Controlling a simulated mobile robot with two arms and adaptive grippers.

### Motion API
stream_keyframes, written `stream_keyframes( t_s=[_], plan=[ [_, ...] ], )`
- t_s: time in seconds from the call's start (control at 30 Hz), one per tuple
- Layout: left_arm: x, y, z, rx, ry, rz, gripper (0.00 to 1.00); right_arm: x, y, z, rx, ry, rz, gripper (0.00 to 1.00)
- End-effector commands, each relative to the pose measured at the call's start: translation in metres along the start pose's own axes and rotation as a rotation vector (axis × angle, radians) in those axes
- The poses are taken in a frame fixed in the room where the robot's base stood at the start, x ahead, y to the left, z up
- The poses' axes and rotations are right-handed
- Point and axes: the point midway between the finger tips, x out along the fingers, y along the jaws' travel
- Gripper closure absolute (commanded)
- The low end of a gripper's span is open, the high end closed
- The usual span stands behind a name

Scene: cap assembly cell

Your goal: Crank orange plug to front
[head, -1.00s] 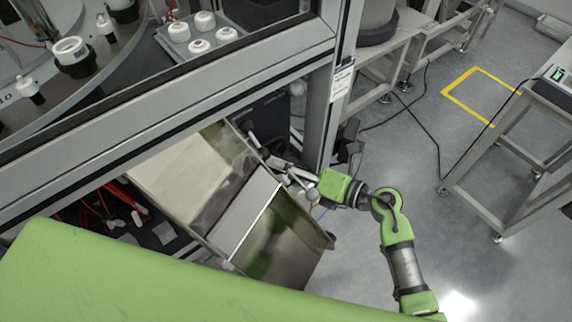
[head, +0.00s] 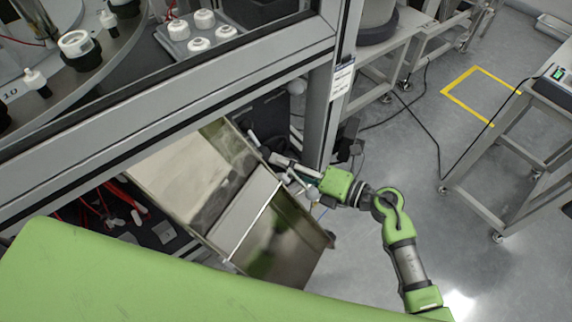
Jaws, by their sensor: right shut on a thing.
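My right gripper (head: 293,172) is beside the upper right edge of the open metal chute (head: 190,165), next to the frame post. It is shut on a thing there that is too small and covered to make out. Pale rods (head: 277,160) show around its fingers. I see no orange plug in the head view; the gripper and the frame may hide it. My left gripper is not in view.
A grey frame beam (head: 180,95) and post (head: 325,120) stand close to my right arm. A round turntable (head: 75,85) carries white-capped parts, beside a tray (head: 222,44) of white caps. Clear floor (head: 470,262) lies right, before a grey table (head: 545,165).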

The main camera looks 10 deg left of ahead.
Motion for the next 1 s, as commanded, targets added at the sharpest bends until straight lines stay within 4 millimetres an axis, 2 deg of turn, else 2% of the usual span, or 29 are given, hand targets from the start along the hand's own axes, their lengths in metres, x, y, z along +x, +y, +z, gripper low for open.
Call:
stream_keyframes(
  t_s=[0.5, 1.0],
  plan=[
    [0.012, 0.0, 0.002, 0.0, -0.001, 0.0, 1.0, 0.0, -0.003, -0.001, 0.327, 0.0, 0.132, 0.77],
    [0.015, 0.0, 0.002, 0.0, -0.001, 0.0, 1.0, 0.0, -0.002, 0.0, 0.411, 0.0, 0.168, 0.77]
  ],
)
